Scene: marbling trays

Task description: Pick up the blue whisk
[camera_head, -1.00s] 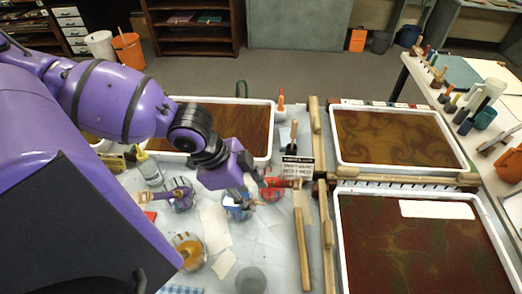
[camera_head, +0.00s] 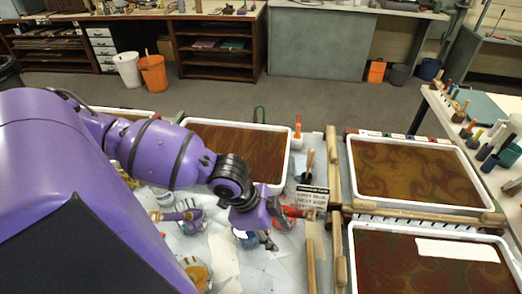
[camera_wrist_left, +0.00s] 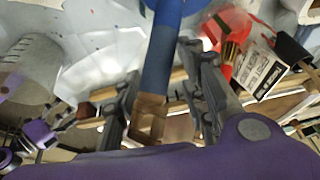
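The blue whisk's handle (camera_wrist_left: 163,55) shows in the left wrist view as a blue shaft with a brown end. It lies between the two fingers of my left gripper (camera_wrist_left: 160,105), with a visible gap to the right finger. The fingers look open around it. In the head view my left gripper (camera_head: 274,228) hangs over the jars on the left table, and its body hides most of the blue whisk. My right gripper is in neither view.
A red-handled tool (camera_head: 298,212) is close to the gripper's right, beside a small printed sign (camera_head: 312,198). A jar with a purple-handled tool (camera_head: 190,218) stands left. Marbling trays (camera_head: 345,180) with wooden rails (camera_head: 333,165) lie to the right.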

